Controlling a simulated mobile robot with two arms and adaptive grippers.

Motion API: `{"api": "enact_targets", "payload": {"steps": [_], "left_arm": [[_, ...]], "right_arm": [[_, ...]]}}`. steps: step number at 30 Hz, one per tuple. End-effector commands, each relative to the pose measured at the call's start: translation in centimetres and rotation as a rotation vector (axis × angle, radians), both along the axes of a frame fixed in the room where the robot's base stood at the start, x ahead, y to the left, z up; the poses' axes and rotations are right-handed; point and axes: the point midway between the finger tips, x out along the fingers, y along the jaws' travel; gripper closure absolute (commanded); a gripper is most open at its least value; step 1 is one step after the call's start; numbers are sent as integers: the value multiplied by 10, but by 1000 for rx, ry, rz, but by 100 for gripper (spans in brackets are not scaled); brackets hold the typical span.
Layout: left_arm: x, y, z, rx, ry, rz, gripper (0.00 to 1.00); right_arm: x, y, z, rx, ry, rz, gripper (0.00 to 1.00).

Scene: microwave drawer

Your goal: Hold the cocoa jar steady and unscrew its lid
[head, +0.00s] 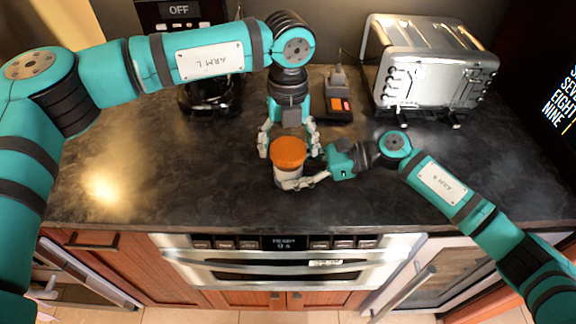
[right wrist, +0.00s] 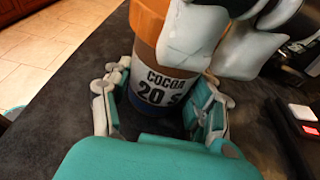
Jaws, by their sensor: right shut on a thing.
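The cocoa jar (head: 287,174) stands upright on the dark counter and has a wide orange lid (head: 288,151) on top.
A silver toaster (head: 430,70) stands at the back right.

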Motion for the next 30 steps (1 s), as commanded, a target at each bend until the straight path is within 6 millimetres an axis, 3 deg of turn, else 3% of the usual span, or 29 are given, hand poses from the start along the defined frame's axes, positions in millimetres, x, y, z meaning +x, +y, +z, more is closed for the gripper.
{"api": "enact_targets", "payload": {"steps": [13, 30], "left_arm": [[0, -1, 4, -2, 0, -1, 14], [0, -1, 47, -2, 0, -1, 14]], "right_arm": [[0, 0, -1, -2, 1, 1, 100], [-1, 0, -1, -1, 1, 1, 100]]}}
